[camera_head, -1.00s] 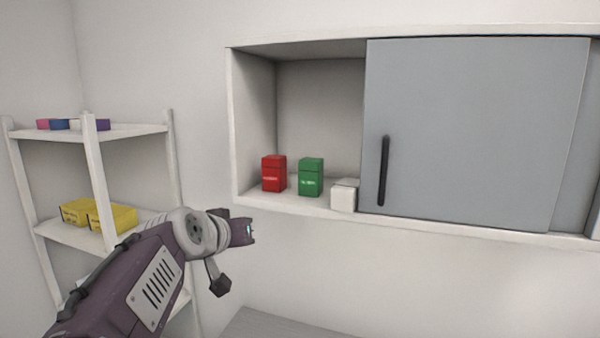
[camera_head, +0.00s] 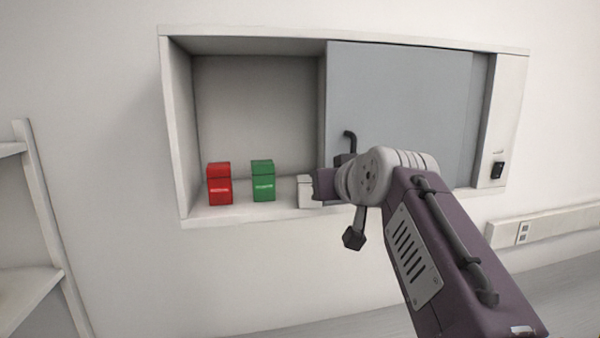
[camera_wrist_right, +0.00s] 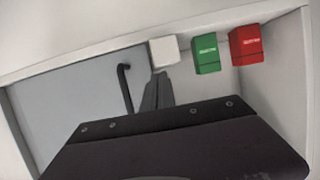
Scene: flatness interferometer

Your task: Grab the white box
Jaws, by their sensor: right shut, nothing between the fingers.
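The white box (camera_head: 306,192) sits on the cabinet's bottom shelf at the left edge of the sliding door, partly hidden by my right gripper (camera_head: 321,184). It also shows in the right wrist view (camera_wrist_right: 164,51), just beyond the tips of the right gripper (camera_wrist_right: 158,78). The right gripper is shut and empty, close to the box's right side in the head view; I cannot tell whether they touch. My left gripper is not in view.
A green box (camera_head: 263,181) and a red box (camera_head: 219,184) stand left of the white box. The grey sliding door (camera_head: 410,100) with a black handle (camera_head: 349,141) covers the cabinet's right part. A white shelf rack (camera_head: 45,215) stands at the far left.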

